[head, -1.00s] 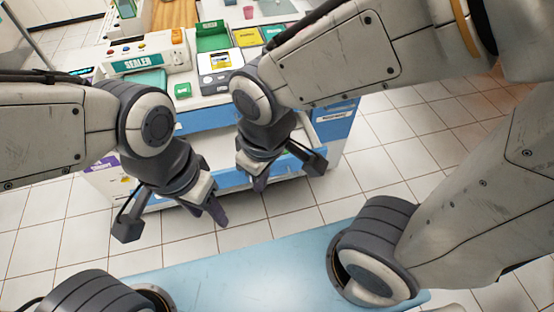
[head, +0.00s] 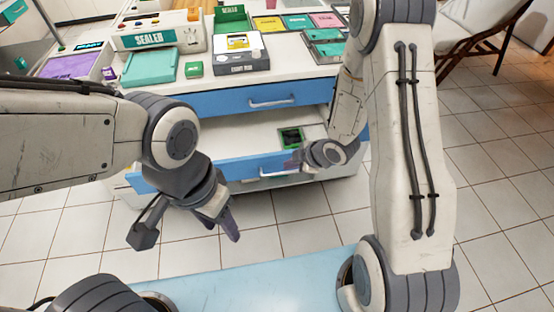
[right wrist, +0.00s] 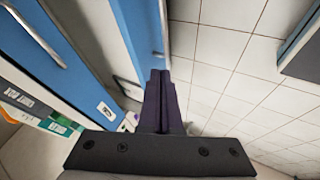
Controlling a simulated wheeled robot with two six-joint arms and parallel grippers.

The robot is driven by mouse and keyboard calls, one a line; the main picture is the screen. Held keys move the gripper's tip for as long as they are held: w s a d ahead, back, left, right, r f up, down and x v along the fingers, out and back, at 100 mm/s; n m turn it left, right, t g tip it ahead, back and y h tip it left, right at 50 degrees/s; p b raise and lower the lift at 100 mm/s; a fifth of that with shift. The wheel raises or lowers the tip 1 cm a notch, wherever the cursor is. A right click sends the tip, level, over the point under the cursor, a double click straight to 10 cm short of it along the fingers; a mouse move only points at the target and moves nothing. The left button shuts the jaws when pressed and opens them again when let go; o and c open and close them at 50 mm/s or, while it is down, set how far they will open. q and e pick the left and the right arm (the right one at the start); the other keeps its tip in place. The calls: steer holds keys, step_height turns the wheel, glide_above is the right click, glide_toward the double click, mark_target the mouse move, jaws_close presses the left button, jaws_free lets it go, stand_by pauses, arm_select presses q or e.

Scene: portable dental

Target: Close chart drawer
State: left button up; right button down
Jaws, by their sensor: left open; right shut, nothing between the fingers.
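The open drawer, apparently the chart drawer (head: 215,171), is the lower blue-fronted drawer of the white cart. It is pulled out, showing its pale inside and a dark item with green (head: 291,138) at its right. Its handle (head: 280,173) is partly hidden by my right arm. My right gripper (head: 292,162) is shut and empty at the drawer's front, close to the handle. In the right wrist view its closed fingers (right wrist: 160,88) are beside the blue drawer front (right wrist: 138,30); contact cannot be told. My left gripper (head: 226,222) is open and empty in front of the drawer's left part.
The upper blue drawer (head: 225,102) is closed. The cart top holds a sealer (head: 150,38), a teal box (head: 150,68) and several trays and cards. A light blue surface (head: 230,285) lies in front of me. Tiled floor is clear between it and the cart.

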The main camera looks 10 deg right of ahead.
mark_target(270, 161)
steer(key=w+f, duration=0.1)
steer(key=w, duration=0.1)
steer(key=w+a+f, duration=0.1)
steer(key=w+f, duration=0.1)
steer(key=w+a+f+p, duration=0.1)
steer(key=w+f, duration=0.1)
steer(key=shift+a, duration=0.25)
arm_select(q)
steer(key=shift+r, duration=0.45)
arm_select(e)
steer(key=shift+w+f, duration=0.1)
steer(key=shift+w, duration=0.45)
